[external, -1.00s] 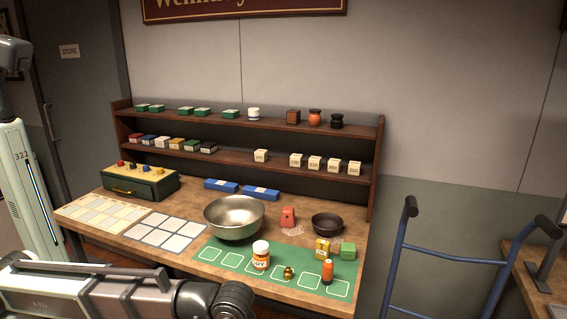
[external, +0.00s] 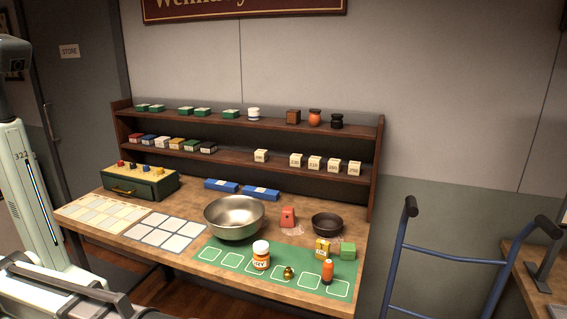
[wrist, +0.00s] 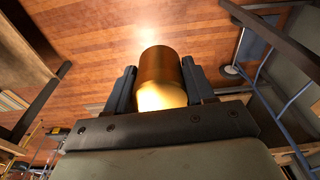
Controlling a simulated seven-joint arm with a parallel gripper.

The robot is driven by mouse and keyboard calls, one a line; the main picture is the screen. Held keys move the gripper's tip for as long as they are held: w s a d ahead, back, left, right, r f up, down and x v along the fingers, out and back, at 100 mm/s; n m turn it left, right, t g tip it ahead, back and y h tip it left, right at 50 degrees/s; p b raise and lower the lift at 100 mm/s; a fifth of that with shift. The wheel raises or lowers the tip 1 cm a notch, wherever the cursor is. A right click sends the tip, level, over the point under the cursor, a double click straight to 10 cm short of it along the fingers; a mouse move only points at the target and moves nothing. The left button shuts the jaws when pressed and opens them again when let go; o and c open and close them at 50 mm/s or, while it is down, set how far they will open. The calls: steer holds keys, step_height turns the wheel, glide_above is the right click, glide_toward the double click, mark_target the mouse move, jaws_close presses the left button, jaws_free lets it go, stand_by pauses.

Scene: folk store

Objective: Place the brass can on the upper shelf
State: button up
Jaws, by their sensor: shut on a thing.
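The brass can (wrist: 160,80) is a shiny gold cylinder between the two dark fingers of my gripper (wrist: 161,88) in the wrist view. The fingers are shut on its sides, and the wooden floor shows beyond it. My gripper and the can are outside the external view. The upper shelf (external: 275,118) is the top board of the brown rack behind the counter.
The lower shelf (external: 230,156) holds coloured boxes and numbered cream blocks. On the counter are a metal bowl (external: 234,218), a dark bowl (external: 327,224), a green drawer box (external: 140,184) and small goods on a green mat. A blue hand truck (external: 450,257) stands at right. Gaps show on the upper shelf.

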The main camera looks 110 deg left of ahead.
steer(key=w+a+r+n, duration=0.2)
steer(key=a+r, duration=0.3)
steer(key=a, duration=0.7)
steer(key=w+a+r+n, duration=0.25)
steer(key=a+r, duration=0.25)
steer(key=a, duration=0.7)
steer(key=w+a+r+n, duration=0.2)
steer(key=w+a+r, duration=0.15)
steer(key=a, duration=0.95)
step_height(320, 180, up, 29)
steer(key=n+g+y, duration=0.1)
steer(key=n, duration=0.8)
glide_above(274, 121)
steer(key=d, duration=0.1)
steer(key=shift+w+f, duration=0.15)
steer(key=shift+f, duration=0.05)
steer(key=shift+a, duration=0.1)
steer(key=shift+f, duration=2.5)
steer(key=shift+f, duration=0.15)
